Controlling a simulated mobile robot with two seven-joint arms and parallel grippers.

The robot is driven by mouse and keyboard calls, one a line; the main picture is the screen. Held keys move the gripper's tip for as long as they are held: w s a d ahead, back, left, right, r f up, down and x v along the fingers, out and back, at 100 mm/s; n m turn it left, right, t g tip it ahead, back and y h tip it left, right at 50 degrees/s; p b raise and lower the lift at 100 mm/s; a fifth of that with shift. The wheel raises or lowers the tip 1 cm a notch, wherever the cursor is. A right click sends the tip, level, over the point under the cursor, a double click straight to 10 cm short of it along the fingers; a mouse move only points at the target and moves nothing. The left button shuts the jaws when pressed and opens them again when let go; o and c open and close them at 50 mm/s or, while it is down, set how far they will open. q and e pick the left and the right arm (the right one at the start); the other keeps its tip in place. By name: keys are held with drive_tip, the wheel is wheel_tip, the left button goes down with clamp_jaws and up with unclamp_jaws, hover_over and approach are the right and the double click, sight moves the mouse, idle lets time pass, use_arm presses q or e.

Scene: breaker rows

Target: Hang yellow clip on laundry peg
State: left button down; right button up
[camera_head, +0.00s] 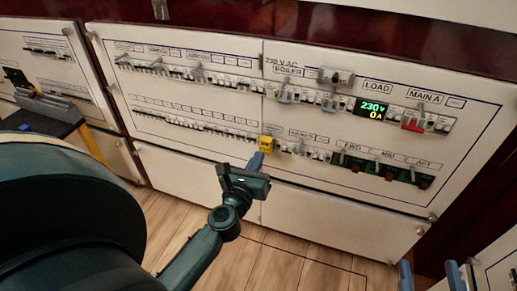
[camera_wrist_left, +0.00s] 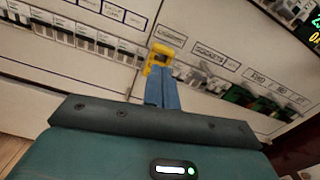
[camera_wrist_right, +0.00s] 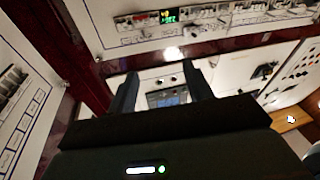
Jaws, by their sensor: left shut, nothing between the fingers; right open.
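The yellow clip (camera_head: 266,143) is at the lower breaker row of the white panel, and it also shows in the left wrist view (camera_wrist_left: 168,50). My left gripper (camera_head: 257,159) is shut, its blue fingertips just below the clip. The fingertips (camera_wrist_left: 161,72) look touching or very close to the clip, with nothing held between them. Whether the clip hangs on a peg or sits on a breaker I cannot tell. The laundry peg cannot be made out; nearby labels are too small or tilted to read surely. My right gripper (camera_head: 430,275) is open and empty at the lower right.
The panel (camera_head: 200,165) carries two breaker rows with several grey clips. A lit display (camera_head: 372,109) reads 230 V, 0 A. A red switch (camera_head: 412,125) is to its right. A dark table (camera_head: 40,122) stands at the left. Wooden floor (camera_head: 290,268) lies below.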

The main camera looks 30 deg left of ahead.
drive_tip(key=g+h+p, duration=0.1)
drive_tip(key=p, duration=0.1)
drive_tip(key=d+m+g+h+p, duration=0.1)
drive_tip(key=p, duration=0.2)
drive_tip(key=d+g+h+p, duration=0.1)
drive_tip(key=g+p, duration=0.1)
drive_tip(key=p, duration=0.1)
drive_tip(key=shift+s+d+m, duration=0.25)
drive_tip(key=shift+m, duration=0.15)
drive_tip(key=shift+f, duration=0.1)
